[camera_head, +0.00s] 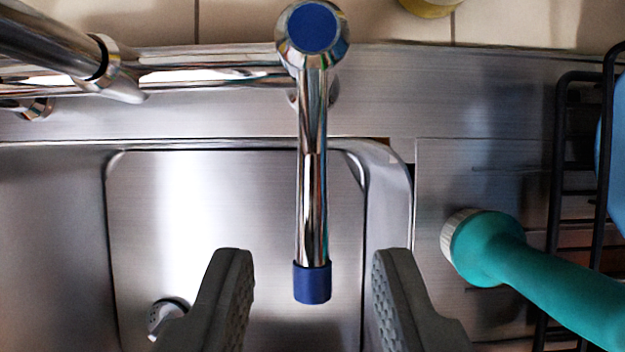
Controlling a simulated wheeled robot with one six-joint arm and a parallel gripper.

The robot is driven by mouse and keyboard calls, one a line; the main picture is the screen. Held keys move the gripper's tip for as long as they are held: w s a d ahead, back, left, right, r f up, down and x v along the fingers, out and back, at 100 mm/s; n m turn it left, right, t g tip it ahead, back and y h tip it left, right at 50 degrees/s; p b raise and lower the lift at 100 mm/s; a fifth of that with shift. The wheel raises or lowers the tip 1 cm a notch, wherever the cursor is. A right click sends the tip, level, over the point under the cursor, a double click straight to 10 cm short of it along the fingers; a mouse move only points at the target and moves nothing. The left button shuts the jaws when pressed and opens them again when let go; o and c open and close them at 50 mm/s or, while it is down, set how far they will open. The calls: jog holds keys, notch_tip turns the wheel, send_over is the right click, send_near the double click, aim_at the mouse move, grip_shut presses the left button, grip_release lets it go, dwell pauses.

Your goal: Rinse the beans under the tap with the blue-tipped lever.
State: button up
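The chrome tap lever (312,190) runs down the middle of the view from a round chrome hub with a blue disc. Its end carries a blue tip (312,283). My gripper (312,262) is open, with one dark grey finger on each side of the blue tip and a visible gap to both. Chrome tap pipework (215,68) lies along the upper left behind the basin. No beans are in view.
The steel sink basin (140,200) lies below the lever, with a small round metal fitting (167,314) at lower left. A teal-handled object (500,250) and a black wire rack (557,200) stand at right. A tiled wall borders the top.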

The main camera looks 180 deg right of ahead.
aim_at(312, 229)
jog(key=shift+x, duration=1.5)
grip_shut()
